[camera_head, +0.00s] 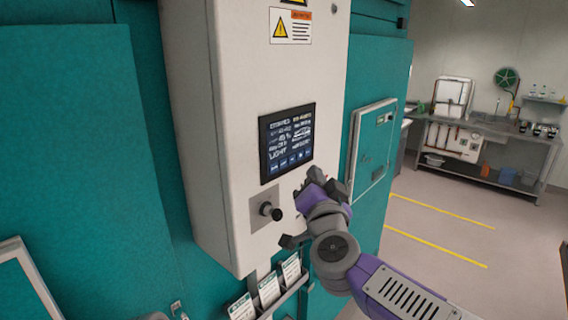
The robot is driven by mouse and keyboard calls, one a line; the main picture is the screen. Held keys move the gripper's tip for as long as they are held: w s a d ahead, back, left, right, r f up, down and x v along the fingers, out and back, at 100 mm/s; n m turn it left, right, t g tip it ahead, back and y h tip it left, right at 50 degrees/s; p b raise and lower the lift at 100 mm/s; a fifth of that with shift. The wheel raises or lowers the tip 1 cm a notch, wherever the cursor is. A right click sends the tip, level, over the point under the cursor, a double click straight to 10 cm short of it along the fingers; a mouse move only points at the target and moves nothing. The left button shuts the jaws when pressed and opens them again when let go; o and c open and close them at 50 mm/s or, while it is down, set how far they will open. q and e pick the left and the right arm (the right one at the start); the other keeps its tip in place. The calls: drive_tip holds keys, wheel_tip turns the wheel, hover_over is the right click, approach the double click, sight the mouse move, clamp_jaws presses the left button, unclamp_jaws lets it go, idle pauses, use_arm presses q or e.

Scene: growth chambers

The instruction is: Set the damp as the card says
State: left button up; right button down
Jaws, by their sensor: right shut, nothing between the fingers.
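A white control box (235,150) is mounted on the teal chamber wall. Its dark touch screen (287,140) shows lines of white text, too small to read surely, with a row of blue buttons along its lower edge. A black knob (268,210) on a metal plate sits below the screen. Several cards (268,288) stand in a rack under the box; their print cannot be read. My right gripper (312,180) is shut and empty, just below the lower right corner of the screen. Whether it touches the box cannot be told. My left gripper is not in view.
A smaller teal door panel (371,150) with a pale frame is right of the box. Yellow floor lines (440,245) cross open floor. A steel bench (490,140) with equipment stands at the back right. A pale-framed panel (25,275) is at lower left.

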idle(0.8)
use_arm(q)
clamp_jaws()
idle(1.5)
